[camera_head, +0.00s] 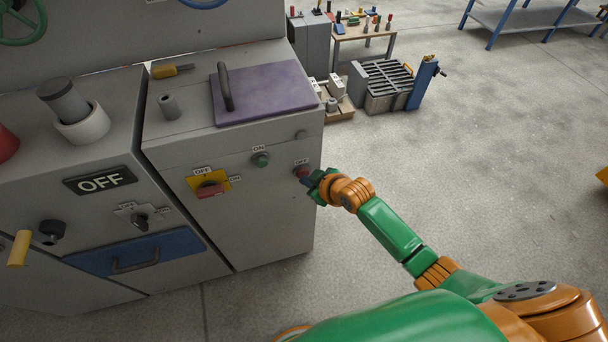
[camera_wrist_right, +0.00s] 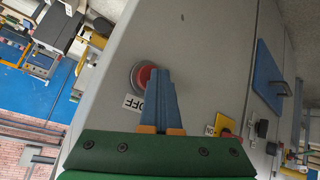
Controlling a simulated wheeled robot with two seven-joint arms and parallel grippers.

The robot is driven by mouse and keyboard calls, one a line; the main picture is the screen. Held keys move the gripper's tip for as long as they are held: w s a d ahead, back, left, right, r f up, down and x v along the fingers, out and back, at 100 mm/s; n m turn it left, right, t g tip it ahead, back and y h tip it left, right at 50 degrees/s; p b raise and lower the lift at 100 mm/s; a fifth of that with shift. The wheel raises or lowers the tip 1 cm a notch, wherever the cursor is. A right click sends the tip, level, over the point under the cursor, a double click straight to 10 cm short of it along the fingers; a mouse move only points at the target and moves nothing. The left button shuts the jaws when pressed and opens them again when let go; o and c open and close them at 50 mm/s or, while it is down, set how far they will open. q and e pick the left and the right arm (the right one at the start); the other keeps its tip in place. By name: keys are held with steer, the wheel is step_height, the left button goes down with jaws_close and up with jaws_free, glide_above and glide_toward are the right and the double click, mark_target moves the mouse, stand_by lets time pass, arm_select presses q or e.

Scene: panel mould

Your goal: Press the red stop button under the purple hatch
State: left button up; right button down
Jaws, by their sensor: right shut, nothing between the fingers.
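The purple hatch (camera_head: 275,88) lies shut on top of the grey cabinet, with a dark handle along its left side. The red stop button (camera_head: 303,169) is on the cabinet's front near the right edge, below the hatch, under an OFF label. My right gripper (camera_head: 308,180) is right at the button. In the right wrist view the red button (camera_wrist_right: 139,76) shows partly behind my shut blue fingers (camera_wrist_right: 159,76). The fingertips overlap its right side; I cannot tell whether they touch it. My left gripper is not in view.
A green ON button (camera_head: 261,160) and a red-and-yellow rotary switch (camera_head: 208,187) sit left of the red button. A small grey cylinder (camera_head: 169,107) and a yellow-handled tool (camera_head: 172,70) lie on the cabinet top. The floor to the right is open.

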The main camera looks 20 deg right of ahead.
steer(key=shift+s+p, duration=0.65)
steer(key=shift+s, duration=0.15)
steer(key=shift+s+d+p, duration=0.1)
steer(key=shift+s+p, duration=1.7)
steer(key=shift+s, duration=0.7)
